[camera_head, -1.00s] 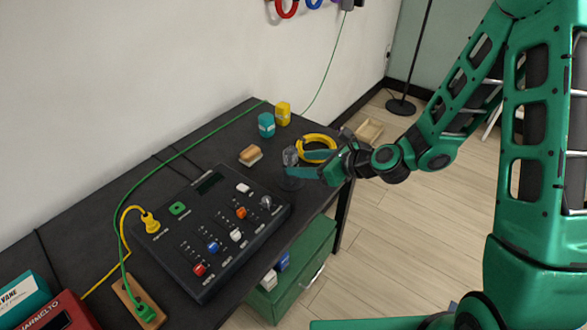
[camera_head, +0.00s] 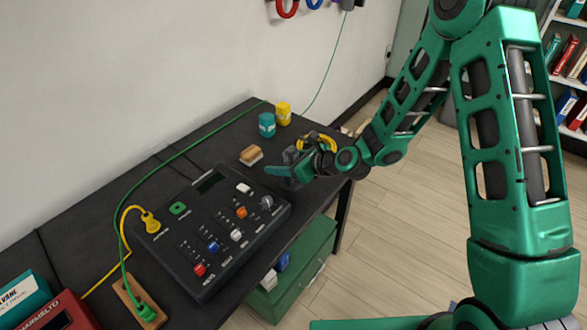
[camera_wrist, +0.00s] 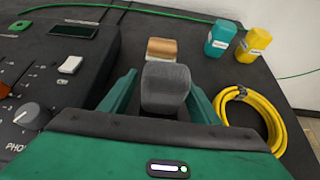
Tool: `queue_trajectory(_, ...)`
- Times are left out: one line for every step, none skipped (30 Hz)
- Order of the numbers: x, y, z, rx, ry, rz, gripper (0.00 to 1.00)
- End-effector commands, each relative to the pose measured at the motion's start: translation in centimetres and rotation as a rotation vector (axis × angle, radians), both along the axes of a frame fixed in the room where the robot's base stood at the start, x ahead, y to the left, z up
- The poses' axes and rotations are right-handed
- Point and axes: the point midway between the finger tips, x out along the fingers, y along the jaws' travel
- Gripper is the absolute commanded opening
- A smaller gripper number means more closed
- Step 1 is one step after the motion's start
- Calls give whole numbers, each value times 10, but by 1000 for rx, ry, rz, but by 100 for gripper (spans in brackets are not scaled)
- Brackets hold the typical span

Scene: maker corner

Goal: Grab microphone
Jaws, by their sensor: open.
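The microphone, with a dark grey blocky head, shows in the wrist view (camera_wrist: 166,86) between the two green fingers of my gripper (camera_wrist: 162,92). Its lower part is hidden by my gripper's palm. In the head view the microphone (camera_head: 290,155) stands near the right end of the dark table, partly covered by my gripper (camera_head: 284,168). My gripper is open, with one finger on each side of the microphone. In the wrist view, slim gaps seem to show beside the head; I cannot tell whether a finger touches it.
A black mixer (camera_head: 212,235) lies left of my gripper. A wooden-topped brush or block (camera_head: 251,155), a teal bottle (camera_head: 267,125) and a yellow bottle (camera_head: 283,113) stand behind. A yellow cable coil (camera_wrist: 250,118) lies close on the right. A green cable (camera_head: 190,147) runs along the back.

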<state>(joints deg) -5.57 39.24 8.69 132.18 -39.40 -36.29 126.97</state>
Motion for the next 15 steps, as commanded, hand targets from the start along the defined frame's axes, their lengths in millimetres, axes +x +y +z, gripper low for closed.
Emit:
queue_trajectory(0, 0, 0, 0, 0, 0, 56)
queue_trajectory(0, 0, 0, 0, 0, 0, 56)
queue_trajectory(0, 0, 0, 0, 0, 0, 56)
queue_trajectory(0, 0, 0, 0, 0, 0, 51)
queue_trajectory(0, 0, 0, 0, 0, 0, 44)
queue_trajectory(0, -1, 0, 0, 0, 0, 35)
queue_trajectory(0, -1, 0, 0, 0, 0, 28)
queue_trajectory(0, -1, 0, 0, 0, 0, 20)
queue_trajectory(0, -1, 0, 0, 0, 0, 11)
queue_trajectory(0, -1, 0, 0, 0, 0, 4)
queue_trajectory(0, 0, 1, 0, -1, -1, 0)
queue_trajectory(0, 0, 1, 0, -1, -1, 0)
queue_trajectory(0, 0, 1, 0, -1, -1, 0)
queue_trajectory(0, 0, 1, 0, -1, -1, 0)
queue_trajectory(0, 0, 1, 0, -1, -1, 0)
